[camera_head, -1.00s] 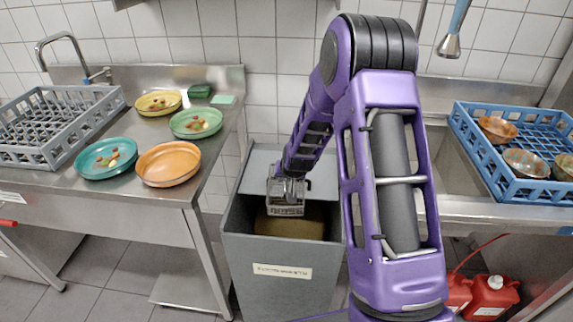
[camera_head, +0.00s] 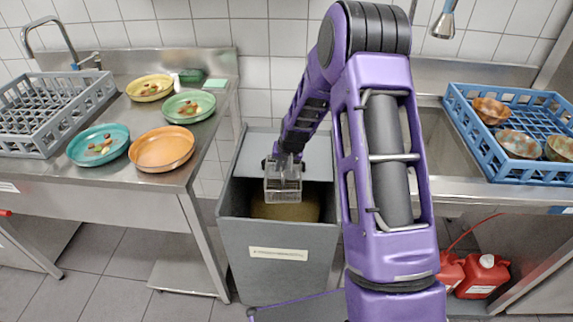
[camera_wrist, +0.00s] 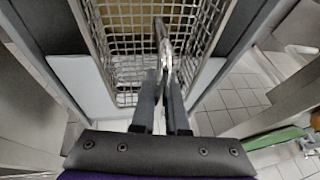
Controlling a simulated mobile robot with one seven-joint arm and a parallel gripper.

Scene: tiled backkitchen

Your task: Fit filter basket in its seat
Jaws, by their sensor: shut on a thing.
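The filter basket, a box of metal wire mesh (camera_head: 283,190), hangs from my gripper above the open mouth of a grey bin (camera_head: 265,285). In the wrist view the mesh (camera_wrist: 130,45) fills the upper middle. My gripper (camera_wrist: 163,75) is shut on the basket's curved metal handle. In the head view my gripper (camera_head: 288,158) is small and partly hidden by my arm. The basket appears apart from the bin's walls. I cannot make out its seat in these frames.
A brownish-yellow mass (camera_head: 300,208) shows inside the bin. To the left, a steel table (camera_head: 120,190) bears several plates with scraps and a grey rack (camera_head: 45,140). At right, a blue rack (camera_head: 490,170) holds bowls; red canisters (camera_head: 487,275) stand below.

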